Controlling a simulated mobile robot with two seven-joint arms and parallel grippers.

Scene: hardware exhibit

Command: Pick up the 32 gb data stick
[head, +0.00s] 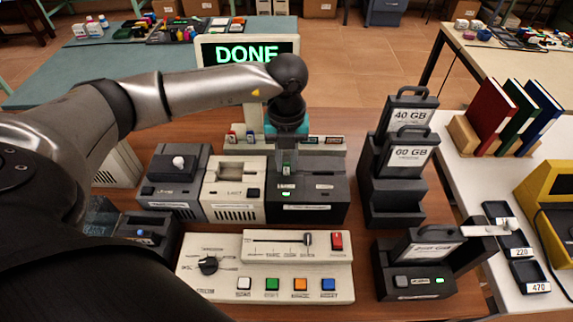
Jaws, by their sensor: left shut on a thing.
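My left arm reaches in from the left, and its gripper (287,150) points down over the dark slot box (310,195). The arm and gripper hide the rack's middle. My right gripper does not show.
A sign reading DONE (248,52) stands behind the arm. A beige control panel (265,268) lies in front. A black rack with 40 GB and 60 GB cartridges (395,190) and a cartridge dock (415,282) stand right. Bare wood shows between the panel and the dock.

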